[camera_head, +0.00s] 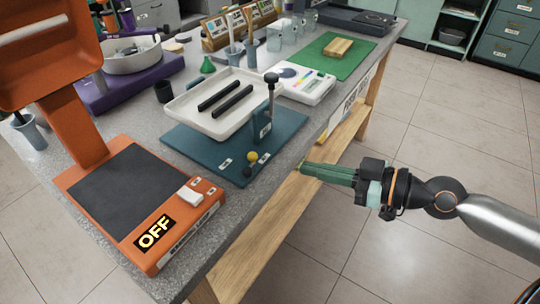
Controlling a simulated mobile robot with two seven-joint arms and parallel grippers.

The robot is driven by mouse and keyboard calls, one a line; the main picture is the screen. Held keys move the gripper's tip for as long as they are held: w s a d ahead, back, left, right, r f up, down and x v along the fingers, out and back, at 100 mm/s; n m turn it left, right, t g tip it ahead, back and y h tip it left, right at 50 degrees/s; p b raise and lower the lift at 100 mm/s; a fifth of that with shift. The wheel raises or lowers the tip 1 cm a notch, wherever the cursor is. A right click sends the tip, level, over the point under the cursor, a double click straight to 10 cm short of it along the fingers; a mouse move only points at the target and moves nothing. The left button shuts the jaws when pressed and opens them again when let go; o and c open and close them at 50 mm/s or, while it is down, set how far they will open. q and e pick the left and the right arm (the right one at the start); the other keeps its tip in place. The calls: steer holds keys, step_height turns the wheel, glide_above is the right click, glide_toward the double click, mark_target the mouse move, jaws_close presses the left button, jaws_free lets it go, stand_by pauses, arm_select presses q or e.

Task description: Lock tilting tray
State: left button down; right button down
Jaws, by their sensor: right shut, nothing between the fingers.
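The tilting tray is a shallow white tray (187,105) with two black bars (226,98) lying in it. It stands on a dark teal base plate (286,128) on the grey bench and looks slightly tilted. At its right side stands a blue-grey bracket (262,122) with an upright rod topped by a black knob (271,77). A yellow ball knob (252,156) and a dark ball (248,171) sit at the plate's front. My right gripper (303,168) is shut and empty, beyond the bench's front edge, pointing left, apart from the tray. My left gripper is out of view.
An orange machine (192,222) marked OFF stands at the front left. A white device with a display (308,86) and a green mat (355,63) with a wooden block (338,47) lie farther right. The wooden lower rail (262,235) runs below the bench edge. The floor at right is clear.

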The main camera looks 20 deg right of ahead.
mark_target(256, 157)
steer(key=p+x, duration=0.3)
steer(key=x, duration=0.5)
steer(key=shift+a+r, duration=0.15)
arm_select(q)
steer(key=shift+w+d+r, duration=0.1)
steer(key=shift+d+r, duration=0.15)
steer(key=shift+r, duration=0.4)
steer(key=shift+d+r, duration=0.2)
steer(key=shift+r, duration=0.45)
arm_select(e)
steer(key=shift+x, duration=0.9)
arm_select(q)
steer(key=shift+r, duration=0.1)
